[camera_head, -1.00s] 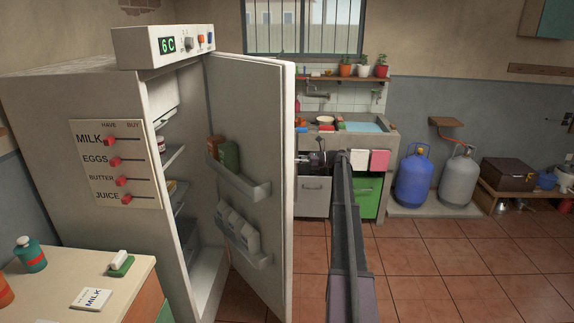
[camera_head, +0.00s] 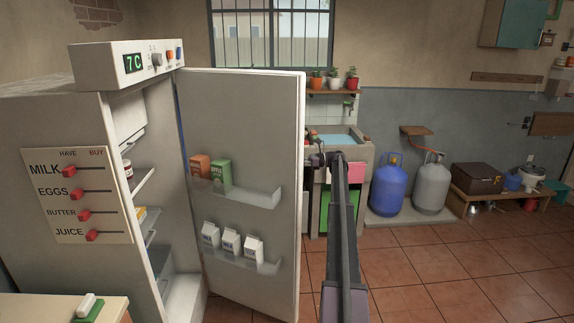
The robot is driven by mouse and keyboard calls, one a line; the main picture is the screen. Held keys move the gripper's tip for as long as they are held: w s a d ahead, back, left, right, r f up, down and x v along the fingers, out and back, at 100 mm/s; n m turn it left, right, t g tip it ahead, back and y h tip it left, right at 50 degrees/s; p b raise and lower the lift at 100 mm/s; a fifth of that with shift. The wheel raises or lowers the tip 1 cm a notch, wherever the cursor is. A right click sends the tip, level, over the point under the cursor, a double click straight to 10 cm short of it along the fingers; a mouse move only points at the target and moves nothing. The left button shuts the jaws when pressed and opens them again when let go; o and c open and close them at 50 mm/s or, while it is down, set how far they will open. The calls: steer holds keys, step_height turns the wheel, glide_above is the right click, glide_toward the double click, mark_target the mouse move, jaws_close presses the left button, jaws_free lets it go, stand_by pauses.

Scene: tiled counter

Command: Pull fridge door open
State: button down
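The fridge (camera_head: 60,120) stands at the left with its door (camera_head: 240,110) swung wide open, its inner side facing me. The door's lower racks hold an orange carton (camera_head: 200,167), a green carton (camera_head: 221,175) and several white milk cartons (camera_head: 231,241). Shelves show inside the fridge. The display (camera_head: 134,63) on top reads 7 C. My arm reaches forward just right of the door's free edge. My gripper (camera_head: 318,160) is at its far end, small and close to that edge; its fingers and any contact with the door are unclear.
A counter corner (camera_head: 70,308) with a green sponge is at the lower left. A sink (camera_head: 335,140) stands behind my gripper. A blue gas bottle (camera_head: 388,188) and a grey one (camera_head: 432,185) stand to the right. The tiled floor at the right front is clear.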

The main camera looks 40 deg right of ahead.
steer(key=shift+d, duration=0.15)
steer(key=c, duration=0.6)
jaws_free()
steer(key=shift+w, duration=0.1)
